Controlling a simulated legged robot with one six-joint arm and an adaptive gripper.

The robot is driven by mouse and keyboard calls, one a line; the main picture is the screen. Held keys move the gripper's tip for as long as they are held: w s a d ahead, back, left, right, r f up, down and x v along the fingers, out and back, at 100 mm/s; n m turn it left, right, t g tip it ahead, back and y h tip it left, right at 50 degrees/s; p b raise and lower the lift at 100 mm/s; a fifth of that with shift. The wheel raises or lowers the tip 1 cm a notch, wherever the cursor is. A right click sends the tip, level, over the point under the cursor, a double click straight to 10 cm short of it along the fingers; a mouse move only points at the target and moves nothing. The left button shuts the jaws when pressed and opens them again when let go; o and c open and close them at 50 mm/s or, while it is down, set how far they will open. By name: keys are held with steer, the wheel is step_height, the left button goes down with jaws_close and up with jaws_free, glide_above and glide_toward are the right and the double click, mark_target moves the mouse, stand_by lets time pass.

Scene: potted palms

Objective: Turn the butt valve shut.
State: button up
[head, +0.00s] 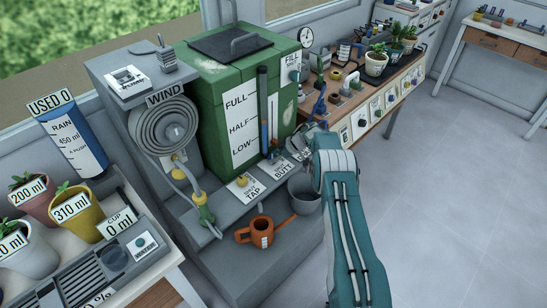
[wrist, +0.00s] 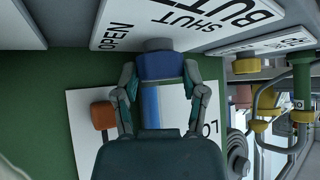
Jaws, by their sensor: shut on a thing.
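The green water butt (head: 225,100) stands at the back with a FULL, HALF, LOW scale on its front. The butt valve shows as a blue handle (wrist: 160,66) in the wrist view, just beside the plate (wrist: 190,22) lettered OPEN, SHUT and BUTT. My gripper (wrist: 160,84) is shut on this handle, one finger on each side. A blue strip runs on between the fingers towards the palm; I cannot tell if it is part of the handle. In the head view my arm reaches in from the lower right and hides much of the valve.
A yellow tap sits over the TAP plate (head: 244,187). A wooden bench (head: 400,85) with potted plants is behind. The floor at right is clear.

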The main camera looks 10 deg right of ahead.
steer(key=shift+f, duration=0.15)
steer(key=o, duration=1.1)
steer(key=shift+o, duration=0.2)
steer(key=shift+d, duration=0.1)
steer(key=shift+m, duration=0.4)
